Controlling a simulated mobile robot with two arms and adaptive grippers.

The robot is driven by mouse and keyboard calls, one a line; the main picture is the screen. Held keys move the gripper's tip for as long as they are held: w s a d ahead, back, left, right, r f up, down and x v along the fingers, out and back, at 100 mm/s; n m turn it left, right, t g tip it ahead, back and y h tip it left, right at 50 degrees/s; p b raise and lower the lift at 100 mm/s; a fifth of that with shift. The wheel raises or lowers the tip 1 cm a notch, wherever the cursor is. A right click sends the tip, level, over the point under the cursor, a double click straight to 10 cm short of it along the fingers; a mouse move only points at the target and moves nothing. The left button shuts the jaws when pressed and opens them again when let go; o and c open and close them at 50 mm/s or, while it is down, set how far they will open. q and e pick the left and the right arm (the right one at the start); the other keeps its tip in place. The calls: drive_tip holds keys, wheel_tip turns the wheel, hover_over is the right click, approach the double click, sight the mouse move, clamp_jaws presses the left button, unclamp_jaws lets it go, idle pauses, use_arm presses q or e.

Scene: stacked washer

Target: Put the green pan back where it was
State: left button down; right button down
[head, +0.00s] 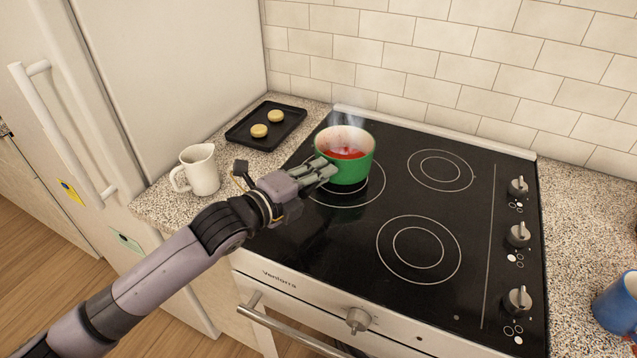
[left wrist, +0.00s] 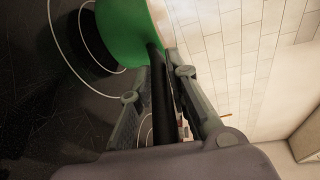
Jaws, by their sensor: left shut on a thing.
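The green pan (head: 352,168) has a white inside with red contents, and faint steam rises from it. It is upright at the back left burner ring (head: 372,197) of the black stove top; I cannot tell whether its base touches the glass. My left gripper (head: 325,170) reaches in from the left and is shut on the pan's dark handle. In the left wrist view the handle (left wrist: 160,95) runs between the two fingers (left wrist: 158,92), with the green pan wall (left wrist: 115,35) beyond. In the head view the fingers hide the handle. My right gripper is not in view.
A white pitcher (head: 199,170) stands on the speckled counter left of the stove, close to my left arm. A black tray (head: 266,126) with two pale round pieces lies behind it. A blue mug (head: 617,303) is at the far right. The other burners are clear.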

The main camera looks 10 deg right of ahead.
use_arm(q)
wheel_tip(320, 180, down, 2)
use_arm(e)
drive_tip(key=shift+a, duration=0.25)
use_arm(q)
drive_tip(key=shift+f, duration=0.15)
drive_tip(key=c, duration=1.5)
unclamp_jaws()
drive_tip(key=shift+f, duration=0.1)
drive_tip(key=shift+c, duration=0.2)
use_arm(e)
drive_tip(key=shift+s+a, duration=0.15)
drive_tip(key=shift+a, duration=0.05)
